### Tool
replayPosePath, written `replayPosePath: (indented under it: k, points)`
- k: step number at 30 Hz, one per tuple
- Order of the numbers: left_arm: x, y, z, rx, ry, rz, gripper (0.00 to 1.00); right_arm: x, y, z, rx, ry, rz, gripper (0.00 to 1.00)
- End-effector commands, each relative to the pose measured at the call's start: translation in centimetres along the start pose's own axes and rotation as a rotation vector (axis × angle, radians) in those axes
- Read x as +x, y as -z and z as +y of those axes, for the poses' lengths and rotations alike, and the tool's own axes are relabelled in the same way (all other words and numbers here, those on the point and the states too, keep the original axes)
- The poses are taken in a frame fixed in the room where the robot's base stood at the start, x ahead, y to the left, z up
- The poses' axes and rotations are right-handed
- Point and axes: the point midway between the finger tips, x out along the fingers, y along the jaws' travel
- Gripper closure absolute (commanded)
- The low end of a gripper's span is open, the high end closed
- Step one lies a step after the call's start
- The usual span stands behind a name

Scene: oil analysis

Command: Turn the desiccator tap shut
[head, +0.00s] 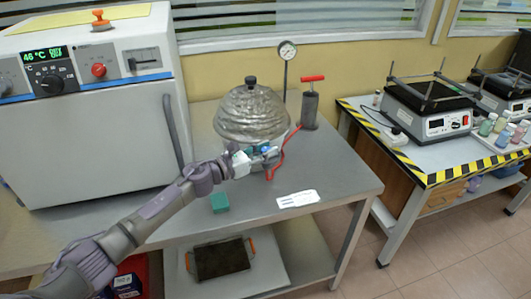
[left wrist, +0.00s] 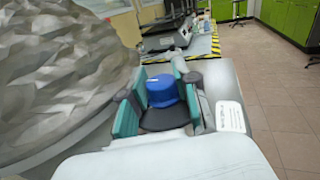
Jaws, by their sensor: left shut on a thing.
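The desiccator (head: 251,112) is a faceted, silvery dome with a black knob on top, standing on the steel table; its side also fills the left of the left wrist view (left wrist: 55,70). Its blue tap (left wrist: 162,92) sits between the teal pads of my left gripper (left wrist: 160,103), which is shut on it. In the head view my left gripper (head: 266,154) reaches the front right of the dome, and the tap is mostly hidden by its fingers. How far the tap is turned cannot be told. My right gripper is in neither view.
A red hose (head: 284,150) runs from beside the tap to a hand pump (head: 310,106). A gauge (head: 287,50) stands behind. A green block (head: 220,203) and a white card (head: 297,199) lie on the table (head: 340,180). A large oven (head: 95,130) stands left.

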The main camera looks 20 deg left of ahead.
Motion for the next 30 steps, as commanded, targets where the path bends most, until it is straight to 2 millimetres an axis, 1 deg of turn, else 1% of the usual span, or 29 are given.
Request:
replayPosePath:
  k: [10, 11, 15, 22, 25, 28, 30]
  points:
    - [0.0, 0.0, 0.0, -0.001, 0.001, 0.0, 1.0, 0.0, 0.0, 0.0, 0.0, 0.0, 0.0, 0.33]
    - [0.0, 0.0, 0.0, 0.0, 0.001, 0.0, 0.67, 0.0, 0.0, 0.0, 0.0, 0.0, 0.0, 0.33]
    - [0.0, -0.1, 0.0, 0.0, 0.001, 0.0, 0.44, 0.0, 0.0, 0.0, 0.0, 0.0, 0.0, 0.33]
    - [0.0, -0.1, 0.1, 0.0, 0.0, -0.001, 0.44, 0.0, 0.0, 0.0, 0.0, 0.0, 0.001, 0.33]
    - [-0.1, 0.0, 0.1, 0.001, -0.001, 0.0, 0.44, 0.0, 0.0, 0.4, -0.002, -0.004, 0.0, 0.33]
    - [-0.7, 0.0, 0.1, 0.001, -0.002, 0.001, 0.44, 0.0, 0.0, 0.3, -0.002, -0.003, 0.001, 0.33]
    - [-1.6, 0.1, 0.1, 0.0, -0.001, 0.001, 0.44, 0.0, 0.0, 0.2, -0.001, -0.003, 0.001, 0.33]
